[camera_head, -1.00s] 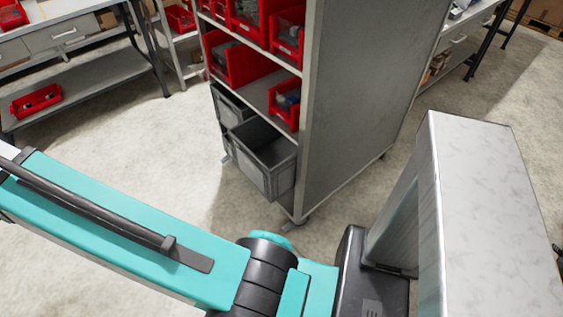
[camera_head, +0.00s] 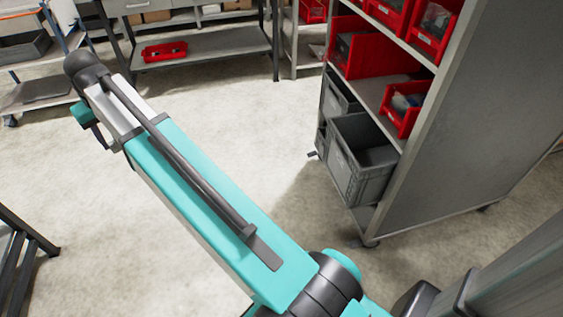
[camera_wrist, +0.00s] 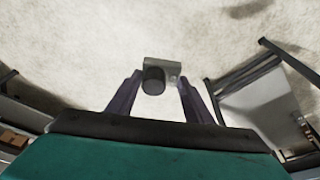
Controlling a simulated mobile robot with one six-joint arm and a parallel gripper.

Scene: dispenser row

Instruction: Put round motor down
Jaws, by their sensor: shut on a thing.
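The round motor (camera_wrist: 153,80) shows in the wrist view as a dark cylinder against a light grey block-shaped part. It is between the two dark purple fingers of my gripper (camera_wrist: 160,84), near their tips. My gripper is shut on it and holds it over the pale floor. In the head view my arm reaches to the upper left, and the gripper's fingers and the motor cannot be made out there.
A grey rack (camera_head: 465,150) with red bins (camera_head: 405,108) and grey crates (camera_head: 362,160) stands at the right. A workbench (camera_head: 205,48) with a red tray (camera_head: 165,51) on its lower shelf is at the back. Dark legs (camera_head: 25,240) stand at the left edge. Open floor lies between.

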